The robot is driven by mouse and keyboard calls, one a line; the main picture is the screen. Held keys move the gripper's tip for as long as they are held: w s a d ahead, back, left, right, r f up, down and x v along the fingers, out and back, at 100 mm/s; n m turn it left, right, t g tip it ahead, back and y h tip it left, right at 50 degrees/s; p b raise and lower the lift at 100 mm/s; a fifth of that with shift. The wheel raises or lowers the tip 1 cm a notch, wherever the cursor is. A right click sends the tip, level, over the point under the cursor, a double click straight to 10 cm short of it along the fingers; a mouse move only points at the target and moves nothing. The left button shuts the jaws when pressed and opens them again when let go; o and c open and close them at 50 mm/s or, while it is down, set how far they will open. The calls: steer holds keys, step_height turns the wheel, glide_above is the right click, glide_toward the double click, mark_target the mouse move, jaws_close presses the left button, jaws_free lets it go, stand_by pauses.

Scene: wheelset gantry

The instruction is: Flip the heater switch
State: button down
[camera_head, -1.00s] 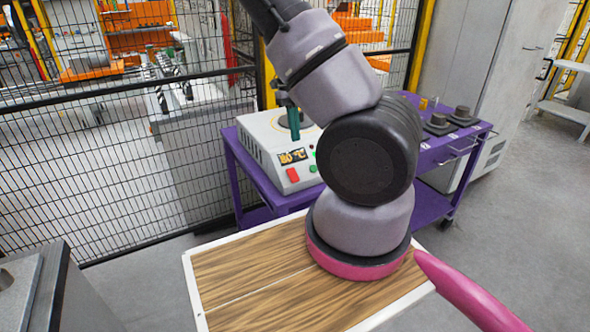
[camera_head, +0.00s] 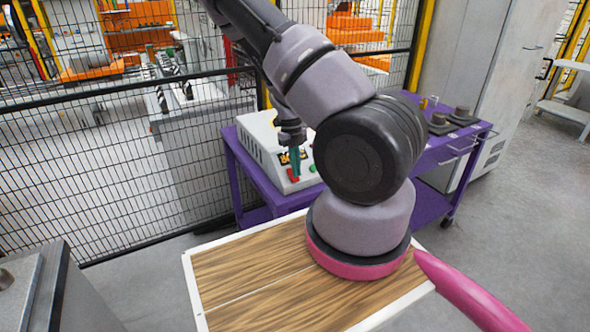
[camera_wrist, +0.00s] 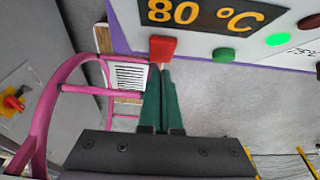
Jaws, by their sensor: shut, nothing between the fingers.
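The heater (camera_head: 268,150) is a pale box on the purple cart, with a display reading 80 °C in the wrist view (camera_wrist: 205,14). Its red switch (camera_wrist: 162,49) sits below the display. It also shows in the head view (camera_head: 293,175), partly behind my gripper. My gripper (camera_wrist: 161,72) has green fingers that are shut and empty. Their tips are at the lower edge of the red switch in the wrist view, very close to it; I cannot tell whether they touch. In the head view my gripper (camera_head: 296,172) points down in front of the heater's panel.
A green button (camera_wrist: 223,54) and a lit green lamp (camera_wrist: 277,39) are right of the switch. The purple cart (camera_head: 245,180) carries dark blocks (camera_head: 440,124) at its right. A mesh fence (camera_head: 110,150) stands behind and left. My arm covers part of the cart.

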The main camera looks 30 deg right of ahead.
steer(key=shift+w+f, duration=0.3)
steer(key=shift+f, duration=0.1)
steer(key=shift+f, duration=0.35)
steer(key=shift+s+f, duration=0.3)
steer(key=shift+s, duration=0.4)
steer(key=shift+s+r, duration=0.1)
